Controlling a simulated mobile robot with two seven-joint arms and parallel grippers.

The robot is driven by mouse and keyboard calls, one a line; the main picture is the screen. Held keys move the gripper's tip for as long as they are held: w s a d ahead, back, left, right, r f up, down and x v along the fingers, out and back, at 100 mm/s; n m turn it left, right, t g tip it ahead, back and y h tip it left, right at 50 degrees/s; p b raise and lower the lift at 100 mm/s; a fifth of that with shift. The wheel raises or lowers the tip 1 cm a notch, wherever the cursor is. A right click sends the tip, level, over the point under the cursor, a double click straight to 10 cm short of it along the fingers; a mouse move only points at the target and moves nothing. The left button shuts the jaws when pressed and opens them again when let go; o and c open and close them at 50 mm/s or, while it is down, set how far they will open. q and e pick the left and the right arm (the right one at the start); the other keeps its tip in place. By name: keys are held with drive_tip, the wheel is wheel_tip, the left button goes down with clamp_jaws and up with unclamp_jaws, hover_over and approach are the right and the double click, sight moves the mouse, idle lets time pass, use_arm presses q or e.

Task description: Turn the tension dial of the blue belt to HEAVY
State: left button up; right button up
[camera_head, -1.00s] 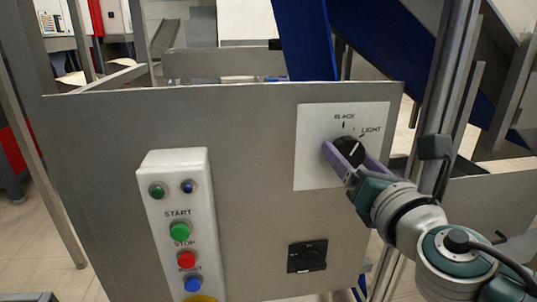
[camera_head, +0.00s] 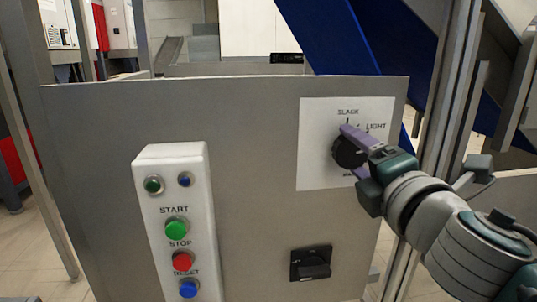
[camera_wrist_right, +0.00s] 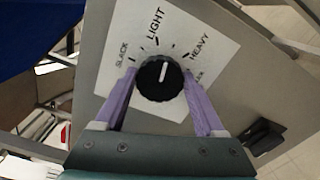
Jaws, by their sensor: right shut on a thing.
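The black tension dial (camera_head: 346,154) has a white pointer line and sits on a white label plate (camera_head: 314,170) on the grey panel. In the right wrist view the dial (camera_wrist_right: 153,88) is between the two purple fingers of my right gripper (camera_wrist_right: 159,76), which is shut on it. The pointer points up and slightly right, between LIGHT and HEAVY and nearer LIGHT. SLACK is at the left; a further label past HEAVY is partly hidden. In the head view my right gripper (camera_head: 351,148) reaches the dial from the right and covers part of it. My left gripper is not in view.
A white control box (camera_head: 204,230) with START, STOP and RESET buttons is left of the dial. A blue belt (camera_head: 326,35) rises behind the panel. Metal posts (camera_head: 456,100) stand at the right, near my right arm.

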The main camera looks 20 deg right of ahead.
drive_tip(key=m, duration=0.4)
drive_tip(key=shift+m, duration=0.3)
drive_tip(key=m, duration=0.3)
drive_tip(key=shift+m, duration=0.4)
drive_tip(key=o, duration=1.3)
drive_tip(key=shift+o, duration=0.2)
